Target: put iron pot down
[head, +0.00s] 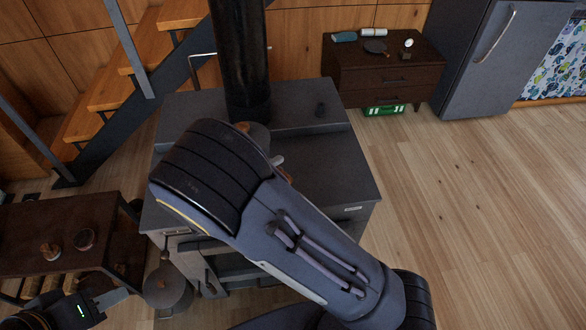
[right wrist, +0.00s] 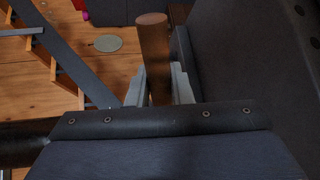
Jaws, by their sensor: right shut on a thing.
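My right gripper (right wrist: 160,90) is shut on an upright, round brown wooden handle (right wrist: 154,50) in the right wrist view. I take this to be the handle of the iron pot. In the head view my right arm covers the middle of the dark stove (head: 345,165). A dark grey rounded piece, likely the pot (head: 259,134), shows behind the arm over the stove top. Most of it is hidden, so I cannot tell whether it touches the stove. My left gripper (head: 115,296) is low at the left, by the low table; its jaws are unclear.
A black flue pipe (head: 240,60) rises from the stove's back. Stairs (head: 115,90) stand behind left. A low brown table (head: 60,225) with small round items is at left. A brown cabinet (head: 385,75) and a grey fridge (head: 500,65) stand behind right. The right floor is clear.

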